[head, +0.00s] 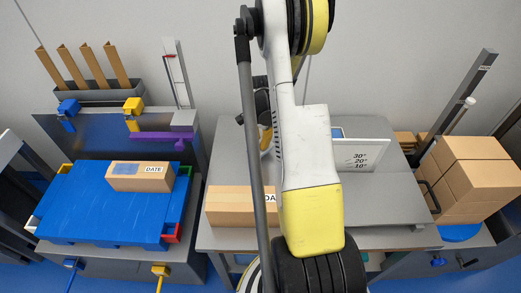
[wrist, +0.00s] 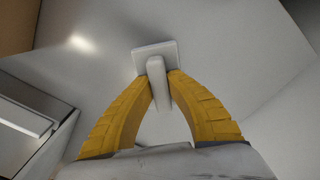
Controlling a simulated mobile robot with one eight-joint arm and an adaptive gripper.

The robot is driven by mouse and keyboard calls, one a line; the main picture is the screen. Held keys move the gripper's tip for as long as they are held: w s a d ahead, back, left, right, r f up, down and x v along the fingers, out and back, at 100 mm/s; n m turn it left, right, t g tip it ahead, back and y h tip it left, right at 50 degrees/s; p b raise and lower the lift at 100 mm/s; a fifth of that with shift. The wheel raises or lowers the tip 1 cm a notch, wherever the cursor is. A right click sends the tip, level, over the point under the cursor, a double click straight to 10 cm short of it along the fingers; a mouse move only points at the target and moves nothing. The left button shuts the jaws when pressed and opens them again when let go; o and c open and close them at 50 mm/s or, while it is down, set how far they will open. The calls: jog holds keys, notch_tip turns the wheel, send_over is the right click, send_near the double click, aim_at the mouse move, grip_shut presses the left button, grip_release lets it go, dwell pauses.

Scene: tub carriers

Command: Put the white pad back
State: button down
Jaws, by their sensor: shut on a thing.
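My gripper (wrist: 159,82) has its two yellow fingers shut on the stem of a white pad (wrist: 150,50) in the wrist view. The pad's flat square plate lies beyond the fingertips, and its stem runs back between them. A grey surface fills the view behind the pad; I cannot tell whether the pad touches it. In the head view my arm stands in front of the middle bench and hides most of the gripper. The pad cannot be made out there.
A cardboard box (head: 229,204) lies on the middle bench, left of my arm. An angle sign (head: 360,155) stands behind my arm. Stacked cartons (head: 470,175) are at right, near a slanted post (head: 455,110) with a white knob.

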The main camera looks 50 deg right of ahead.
jog(key=shift+f+b, duration=0.45)
jog(key=shift+f, duration=1.05)
jog(key=shift+f, duration=0.1)
jog(key=c, duration=1.4)
grip_release()
jog(key=shift+c, duration=0.2)
